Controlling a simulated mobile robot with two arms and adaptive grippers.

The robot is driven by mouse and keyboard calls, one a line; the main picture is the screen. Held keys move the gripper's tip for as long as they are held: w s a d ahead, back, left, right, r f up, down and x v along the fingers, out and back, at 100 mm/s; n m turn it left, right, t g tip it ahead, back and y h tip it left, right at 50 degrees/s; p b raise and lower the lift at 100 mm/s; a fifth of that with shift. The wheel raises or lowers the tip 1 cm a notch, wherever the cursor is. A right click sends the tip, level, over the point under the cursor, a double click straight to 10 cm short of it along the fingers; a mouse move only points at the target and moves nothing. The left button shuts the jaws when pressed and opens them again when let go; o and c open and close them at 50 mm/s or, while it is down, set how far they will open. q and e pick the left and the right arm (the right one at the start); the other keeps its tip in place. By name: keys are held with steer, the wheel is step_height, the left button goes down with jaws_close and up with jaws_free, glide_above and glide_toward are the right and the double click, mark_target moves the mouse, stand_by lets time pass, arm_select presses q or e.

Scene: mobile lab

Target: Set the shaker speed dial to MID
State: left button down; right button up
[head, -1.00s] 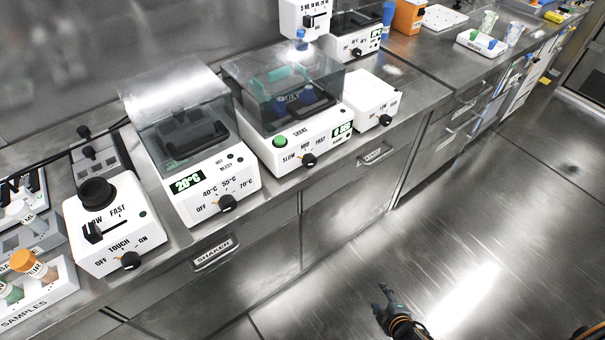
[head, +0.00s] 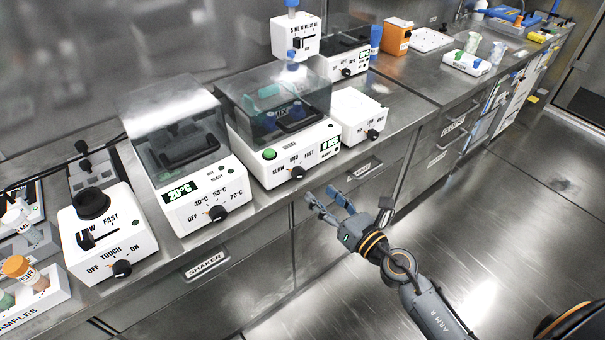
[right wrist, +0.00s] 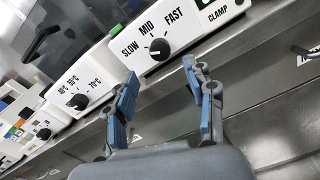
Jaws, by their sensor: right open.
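The shaker (head: 262,168) is a white box with a smoky clear lid, a green button and a front panel marked SLOW, MID and FAST. Its black speed dial (head: 297,173) sits below these words and shows large in the right wrist view (right wrist: 160,49). A light mark on the dial's left side seems to point toward SLOW. My right gripper (head: 325,195) is open and empty, below and in front of the dial, apart from it. In the right wrist view its two blue-padded fingers (right wrist: 160,72) stand either side below the dial. My left gripper is not in view.
Left of the shaker is a heater box (head: 204,211) with a 20°C display and its own dial. Right is a small white box (head: 357,117) with a knob. Drawer handles (head: 364,170) stick out below the counter edge. The floor in front is clear.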

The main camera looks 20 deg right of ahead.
mark_target(302, 177)
steer(key=x, duration=0.8)
steer(key=shift+p, duration=0.3)
steer(key=shift+c, duration=0.2)
jaws_close()
